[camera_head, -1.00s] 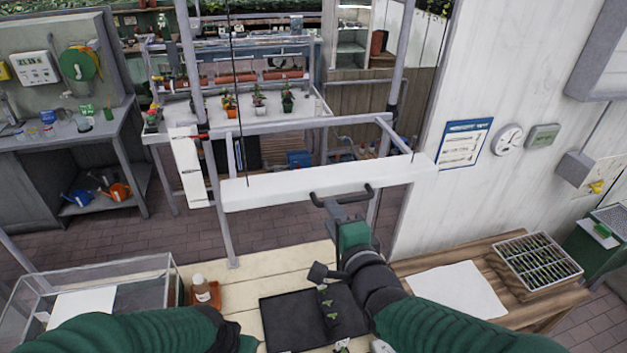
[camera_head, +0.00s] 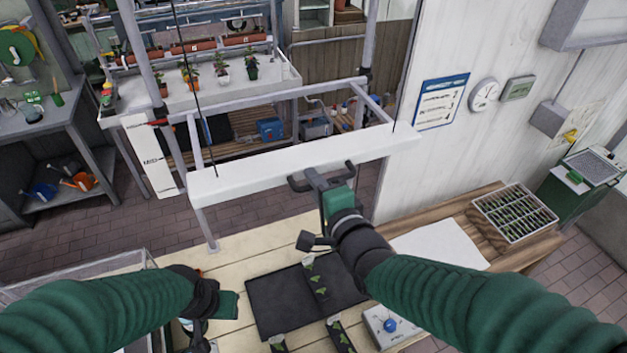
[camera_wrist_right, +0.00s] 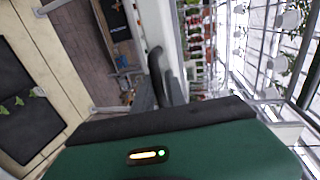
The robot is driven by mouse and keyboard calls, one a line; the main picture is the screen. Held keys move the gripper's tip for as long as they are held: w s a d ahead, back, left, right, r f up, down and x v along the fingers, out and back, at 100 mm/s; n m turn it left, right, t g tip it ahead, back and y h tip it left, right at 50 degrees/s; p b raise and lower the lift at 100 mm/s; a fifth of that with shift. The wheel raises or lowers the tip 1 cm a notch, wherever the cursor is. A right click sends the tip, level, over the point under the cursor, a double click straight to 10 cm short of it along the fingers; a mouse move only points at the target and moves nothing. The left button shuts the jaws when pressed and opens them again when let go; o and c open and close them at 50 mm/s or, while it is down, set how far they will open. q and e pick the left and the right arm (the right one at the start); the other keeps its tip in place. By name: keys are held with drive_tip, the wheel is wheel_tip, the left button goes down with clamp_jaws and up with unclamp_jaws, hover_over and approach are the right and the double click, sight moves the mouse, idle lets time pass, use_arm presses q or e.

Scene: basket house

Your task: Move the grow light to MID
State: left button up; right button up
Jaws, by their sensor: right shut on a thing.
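The grow light (camera_head: 265,170) is a long white bar hung on thin dark wires from a grey frame, in the middle of the head view. My right gripper (camera_head: 320,178) is shut on the dark handle at the front of the grow light, right of its middle. The right wrist view shows the dark fingers (camera_wrist_right: 160,85) close to the white bar. A white scale board (camera_head: 153,160) with dark marks and a red pointer stands by the left post; its lettering is too small to read. My left gripper (camera_head: 203,310) is low at the left, apart from the light; its fingers are unclear.
A pale bench (camera_head: 235,258) lies below the light, with a black mat (camera_head: 275,300) and small seedlings. A clear-walled box (camera_head: 75,275) stands at the lower left. A seedling tray (camera_head: 515,212) sits on the wooden bench at the right. Potted plants line a shelf behind.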

drive_tip(key=shift+w+d, duration=0.2)
drive_tip(key=shift+d, duration=0.3)
clamp_jaws()
drive_tip(key=shift+w+d+f, duration=0.1)
drive_tip(key=shift+w+d, duration=0.05)
drive_tip(key=shift+d, duration=0.35)
drive_tip(key=shift+w+d+f, duration=0.1)
drive_tip(key=shift+w+d, duration=0.05)
drive_tip(key=shift+d, duration=0.3)
use_arm(q)
drive_tip(key=shift+w+d, duration=0.35)
drive_tip(key=shift+d, duration=0.45)
use_arm(e)
drive_tip(key=shift+r, duration=0.1)
drive_tip(key=shift+a, duration=0.2)
